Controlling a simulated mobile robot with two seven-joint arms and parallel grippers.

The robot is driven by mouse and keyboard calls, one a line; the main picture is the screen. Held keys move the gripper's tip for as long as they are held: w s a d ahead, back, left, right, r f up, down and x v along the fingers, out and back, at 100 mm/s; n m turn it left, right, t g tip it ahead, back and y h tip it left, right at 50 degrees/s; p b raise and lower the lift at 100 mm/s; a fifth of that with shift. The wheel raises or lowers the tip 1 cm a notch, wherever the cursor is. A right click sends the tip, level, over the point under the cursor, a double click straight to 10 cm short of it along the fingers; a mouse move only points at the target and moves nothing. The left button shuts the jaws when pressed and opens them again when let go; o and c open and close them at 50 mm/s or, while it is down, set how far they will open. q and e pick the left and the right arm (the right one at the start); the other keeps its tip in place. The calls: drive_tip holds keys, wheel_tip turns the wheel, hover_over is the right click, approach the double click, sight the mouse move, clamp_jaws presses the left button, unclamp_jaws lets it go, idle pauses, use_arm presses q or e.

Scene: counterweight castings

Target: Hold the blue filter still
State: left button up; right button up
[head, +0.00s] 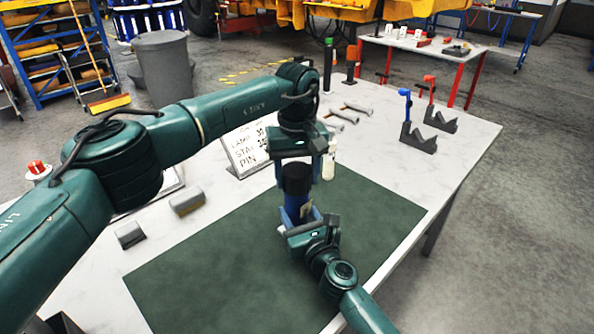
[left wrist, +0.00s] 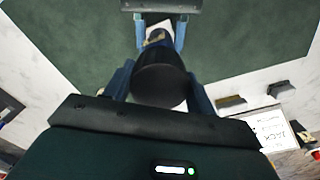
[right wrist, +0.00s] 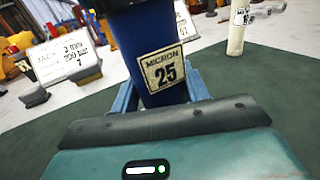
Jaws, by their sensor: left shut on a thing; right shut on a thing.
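The blue filter (head: 293,208) has a blue body, a black top (left wrist: 160,84) and a pale label reading "MICRON 25" (right wrist: 161,70). It stands about upright over the green mat (head: 225,262); I cannot tell whether its bottom touches the mat. My left gripper (head: 297,170) is above it, shut on the black top, with one finger on each side in the left wrist view. My right gripper (right wrist: 160,95) is shut on the lower blue body from the near side. The lower end is hidden behind my right gripper in the head view.
A white bottle (head: 329,160) stands just behind the filter. A lettered sign (head: 245,152) and two grey blocks (head: 187,203) are to the left. Wrenches (head: 345,117) lie at the back; notched grey stands (head: 418,138) are at the right. The mat's left part is clear.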

use_arm(q)
drive_tip(key=shift+f, duration=0.1)
drive_tip(key=m, duration=0.6)
drive_tip(key=o, duration=1)
drive_tip(key=shift+c, duration=0.2)
drive_tip(key=shift+r, duration=2.3)
drive_tip(key=shift+c, duration=0.4)
